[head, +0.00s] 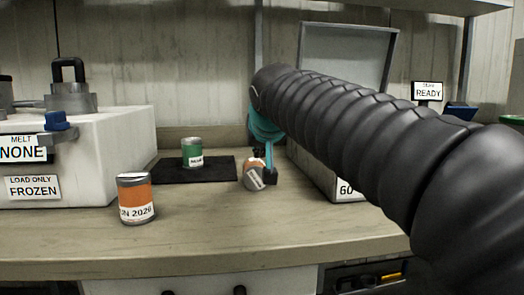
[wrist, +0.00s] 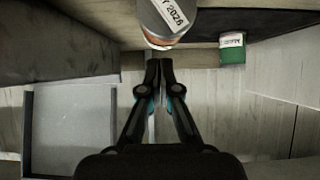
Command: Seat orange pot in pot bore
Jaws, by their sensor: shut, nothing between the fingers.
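An orange pot (head: 136,198) with a "2026" label stands upright near the front left of the bench. A second pot (head: 254,175), grey and orange with a white label, is tilted beside my gripper (head: 270,172). A labelled pot (wrist: 166,22), with "2026" and some orange visible, is also at the top of the wrist view, just beyond the fingertips. My gripper (wrist: 158,66) is shut and empty, its fingertips close to that pot; I cannot tell whether they touch. A green pot (head: 193,153) stands upright on a black mat (head: 168,172). I cannot identify the pot bore.
A white block (head: 110,140) with "MELT NONE" and "LOAD ONLY FROZEN" signs stands at left, metal fittings (head: 70,98) on top. An open-lidded box (head: 313,172) is at right, partly hidden by my arm. The front middle of the bench (head: 220,225) is clear.

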